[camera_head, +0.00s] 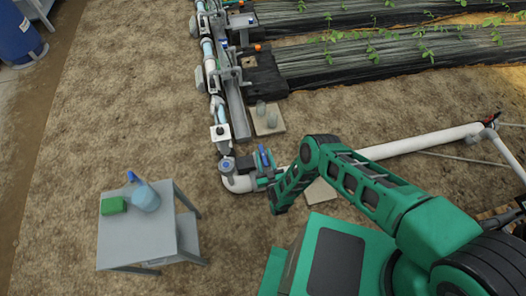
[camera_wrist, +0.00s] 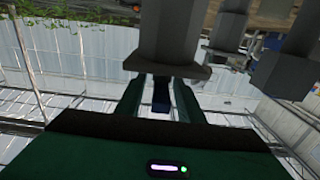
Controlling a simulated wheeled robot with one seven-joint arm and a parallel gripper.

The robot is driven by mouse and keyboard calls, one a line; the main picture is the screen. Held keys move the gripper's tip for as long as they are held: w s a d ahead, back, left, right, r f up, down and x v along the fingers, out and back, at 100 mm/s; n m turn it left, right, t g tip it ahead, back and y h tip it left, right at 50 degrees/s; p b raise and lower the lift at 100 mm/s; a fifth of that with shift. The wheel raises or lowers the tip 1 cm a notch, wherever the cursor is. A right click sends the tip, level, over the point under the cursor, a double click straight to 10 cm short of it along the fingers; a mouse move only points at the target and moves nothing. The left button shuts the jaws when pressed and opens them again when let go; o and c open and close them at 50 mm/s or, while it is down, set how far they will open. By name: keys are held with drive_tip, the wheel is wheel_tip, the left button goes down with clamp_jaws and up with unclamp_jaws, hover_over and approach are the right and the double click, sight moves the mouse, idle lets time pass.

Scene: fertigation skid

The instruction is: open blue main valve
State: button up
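The blue main valve handle (camera_head: 264,154) stands on the white pipe near its elbow, left of my arm in the head view. In the wrist view a dark blue piece (camera_wrist: 161,96), apparently this handle, shows between my two green fingers. My gripper (camera_wrist: 160,98) is open, with the fingers on either side of the blue piece and slim gaps visible. In the head view my gripper (camera_head: 264,163) is at the valve, partly hidden by my arm. A grey fitting (camera_wrist: 170,45) stands just beyond the fingertips. Contact with the handle cannot be told.
A round blue-topped fitting (camera_head: 227,165) sits on the pipe just left of the valve. The white pipe (camera_head: 420,143) runs off to the right. A grey side table (camera_head: 145,235) holds a blue jug (camera_head: 146,199) and a green block (camera_head: 114,205). Bare soil lies left.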

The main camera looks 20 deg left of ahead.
drive_tip(key=shift+x, duration=1.5)
clamp_jaws()
drive_tip(key=shift+d, duration=0.2)
drive_tip(key=shift+a, duration=0.1)
